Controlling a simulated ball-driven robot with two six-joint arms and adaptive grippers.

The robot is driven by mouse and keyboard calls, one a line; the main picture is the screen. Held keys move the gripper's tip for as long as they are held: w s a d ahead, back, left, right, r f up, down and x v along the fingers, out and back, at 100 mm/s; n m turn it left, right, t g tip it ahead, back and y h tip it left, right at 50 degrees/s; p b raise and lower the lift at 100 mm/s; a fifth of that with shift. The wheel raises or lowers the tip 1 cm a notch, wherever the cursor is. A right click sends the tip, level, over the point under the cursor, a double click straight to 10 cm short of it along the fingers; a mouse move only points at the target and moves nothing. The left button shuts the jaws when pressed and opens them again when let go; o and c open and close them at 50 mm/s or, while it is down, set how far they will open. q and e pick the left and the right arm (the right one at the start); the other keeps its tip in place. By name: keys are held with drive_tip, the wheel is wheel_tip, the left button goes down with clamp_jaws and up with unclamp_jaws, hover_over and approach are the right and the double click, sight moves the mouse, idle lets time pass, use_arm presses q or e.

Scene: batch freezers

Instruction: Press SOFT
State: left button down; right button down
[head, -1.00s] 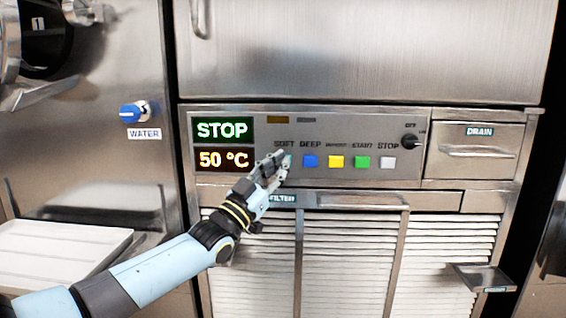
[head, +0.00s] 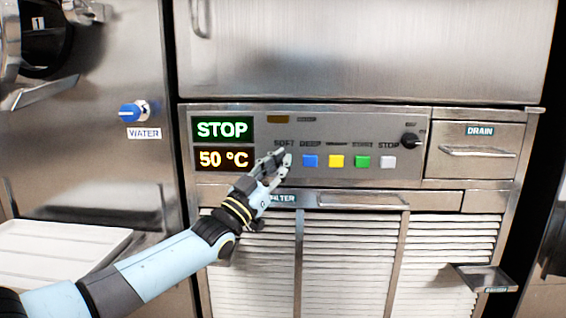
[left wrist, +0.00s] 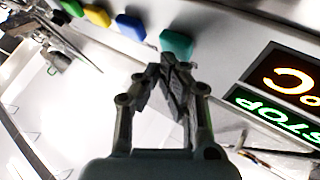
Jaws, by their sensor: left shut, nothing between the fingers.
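The panel has a SOFT label (head: 284,143) at the left of its button row. The teal button under that label (left wrist: 176,43) shows in the left wrist view, just beyond my fingertips. In the head view my fingers mostly hide it. My left gripper (head: 282,156) is shut and empty, with its tips at the SOFT button. It also shows in the left wrist view (left wrist: 170,62), its tips overlapping the teal button's lower edge. I cannot tell whether they touch it. The displays read STOP (head: 222,129) and 50 °C (head: 224,159). My right gripper is out of view.
To the right of SOFT are a blue DEEP button (head: 310,161), a yellow button (head: 336,161), a green START button (head: 362,161) and a pale STOP button (head: 388,162). A black knob (head: 409,141) is further right. A white tray (head: 60,250) lies at lower left.

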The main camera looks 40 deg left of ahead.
use_arm(q)
drive_tip(key=shift+w+a, duration=0.2)
drive_tip(key=shift+w, duration=0.15)
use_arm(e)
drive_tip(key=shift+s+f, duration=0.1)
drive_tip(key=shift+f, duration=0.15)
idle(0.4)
use_arm(q)
drive_tip(key=shift+s+d+p, duration=0.5)
drive_tip(key=shift+s, duration=0.3)
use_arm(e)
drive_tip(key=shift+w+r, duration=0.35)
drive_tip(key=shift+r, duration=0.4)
